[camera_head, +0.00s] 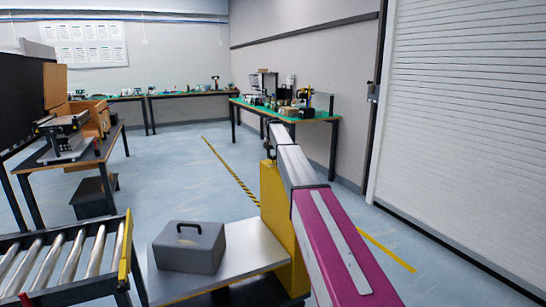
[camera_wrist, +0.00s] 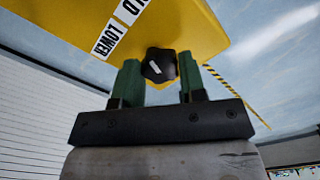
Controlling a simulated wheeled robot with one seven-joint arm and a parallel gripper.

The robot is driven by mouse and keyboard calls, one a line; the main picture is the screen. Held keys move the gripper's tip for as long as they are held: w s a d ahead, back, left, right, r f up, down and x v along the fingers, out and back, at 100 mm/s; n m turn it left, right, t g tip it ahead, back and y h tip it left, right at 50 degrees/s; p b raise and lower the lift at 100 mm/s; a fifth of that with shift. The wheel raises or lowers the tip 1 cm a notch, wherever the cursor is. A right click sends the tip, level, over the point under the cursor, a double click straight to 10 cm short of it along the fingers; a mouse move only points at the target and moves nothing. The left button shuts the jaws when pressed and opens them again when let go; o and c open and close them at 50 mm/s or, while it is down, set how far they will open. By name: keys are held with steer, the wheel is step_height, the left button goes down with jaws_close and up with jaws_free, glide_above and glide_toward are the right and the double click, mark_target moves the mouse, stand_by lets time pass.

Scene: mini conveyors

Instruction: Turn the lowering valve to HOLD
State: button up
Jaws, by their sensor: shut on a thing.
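The lowering valve is a small black knob (camera_wrist: 155,62) with a white mark, on the yellow housing (camera_wrist: 190,30) in the wrist view. A LOWER label (camera_wrist: 109,40) and a second label (camera_wrist: 128,11), of which only "LD" shows, sit to the knob's upper left. My gripper (camera_wrist: 158,80) has its green fingers on either side of the knob, shut on it. The white mark is short and slightly tilted; I cannot tell which label it points to. In the head view the knob and fingers are hidden, and my arm reaches to the yellow post (camera_head: 270,195).
A grey box with a black handle (camera_head: 190,247) sits on the metal platform (camera_head: 250,245) beside the post. A roller conveyor (camera_head: 65,260) stands at the left. Workbenches (camera_head: 285,112) stand farther back. A shutter door (camera_head: 470,110) is at the right. Floor between is clear.

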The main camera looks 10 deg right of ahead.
steer(key=shift+m, duration=1.1)
steer(key=o, duration=0.9)
steer(key=shift+o, duration=0.2)
steer(key=shift+r, duration=0.15)
step_height(320, 180, up, 10)
steer(key=shift+r, duration=0.25)
steer(key=shift+s, duration=0.1)
